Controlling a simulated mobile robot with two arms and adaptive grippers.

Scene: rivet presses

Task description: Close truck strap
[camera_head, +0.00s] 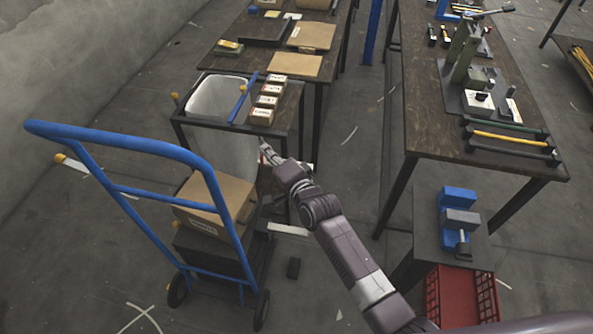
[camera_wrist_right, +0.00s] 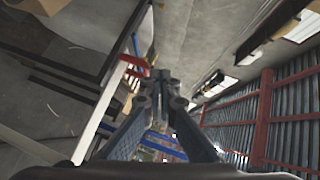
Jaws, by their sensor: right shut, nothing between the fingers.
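A blue hand truck (camera_head: 135,192) stands at the left, with a cardboard box (camera_head: 222,197) on top of a dark case (camera_head: 212,246). I cannot make out a strap on it for certain. My right gripper (camera_head: 266,152) is to the right of the box and a little beyond it, beside the white bin, apart from the truck's blue frame. In the right wrist view its fingers (camera_wrist_right: 160,88) are together with nothing seen between them. A red piece (camera_wrist_right: 134,66) shows just left of the fingertips there; I cannot tell what it is. My left gripper is out of view.
A white bin (camera_head: 218,97) and small boxes (camera_head: 267,102) stand by a dark table behind the truck. A blue bar (camera_head: 243,98) lies by the bin. A workbench (camera_head: 430,110) with tools and a red crate (camera_head: 460,293) are at the right. Floor between is mostly clear.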

